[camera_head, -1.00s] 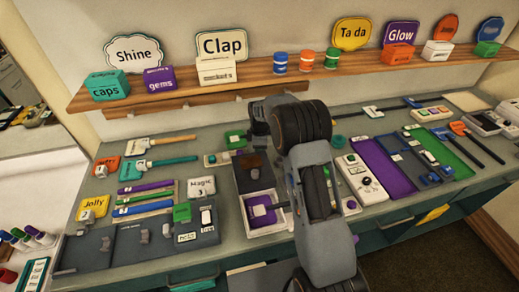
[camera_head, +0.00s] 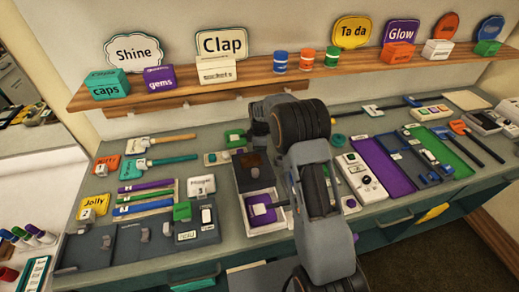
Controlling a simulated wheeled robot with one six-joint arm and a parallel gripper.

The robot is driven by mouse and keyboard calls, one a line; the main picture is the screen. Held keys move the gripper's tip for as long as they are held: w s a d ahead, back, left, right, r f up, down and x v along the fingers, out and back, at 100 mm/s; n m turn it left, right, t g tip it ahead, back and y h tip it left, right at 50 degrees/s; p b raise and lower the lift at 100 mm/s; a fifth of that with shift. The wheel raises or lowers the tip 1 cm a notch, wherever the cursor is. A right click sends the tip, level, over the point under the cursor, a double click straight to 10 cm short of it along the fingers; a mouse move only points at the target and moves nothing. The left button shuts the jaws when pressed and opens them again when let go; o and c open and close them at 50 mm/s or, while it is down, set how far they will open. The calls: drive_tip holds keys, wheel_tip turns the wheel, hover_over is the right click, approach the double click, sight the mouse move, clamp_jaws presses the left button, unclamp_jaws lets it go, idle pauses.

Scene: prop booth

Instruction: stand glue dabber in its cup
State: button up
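I cannot make out with certainty which thing is the glue dabber or which is its cup. A white tray (camera_head: 266,227) near the middle holds a purple block (camera_head: 259,206). My arm rises in front of the bench centre and bends over at the top. My gripper's fingers do not show; the arm hides that area.
A dark box (camera_head: 243,182) stands behind the white tray. Grey holders (camera_head: 130,242) line the front left. A purple tray (camera_head: 386,170) and a green tray (camera_head: 452,157) lie at the right. A wooden shelf (camera_head: 210,91) with boxes and small jars runs above the bench.

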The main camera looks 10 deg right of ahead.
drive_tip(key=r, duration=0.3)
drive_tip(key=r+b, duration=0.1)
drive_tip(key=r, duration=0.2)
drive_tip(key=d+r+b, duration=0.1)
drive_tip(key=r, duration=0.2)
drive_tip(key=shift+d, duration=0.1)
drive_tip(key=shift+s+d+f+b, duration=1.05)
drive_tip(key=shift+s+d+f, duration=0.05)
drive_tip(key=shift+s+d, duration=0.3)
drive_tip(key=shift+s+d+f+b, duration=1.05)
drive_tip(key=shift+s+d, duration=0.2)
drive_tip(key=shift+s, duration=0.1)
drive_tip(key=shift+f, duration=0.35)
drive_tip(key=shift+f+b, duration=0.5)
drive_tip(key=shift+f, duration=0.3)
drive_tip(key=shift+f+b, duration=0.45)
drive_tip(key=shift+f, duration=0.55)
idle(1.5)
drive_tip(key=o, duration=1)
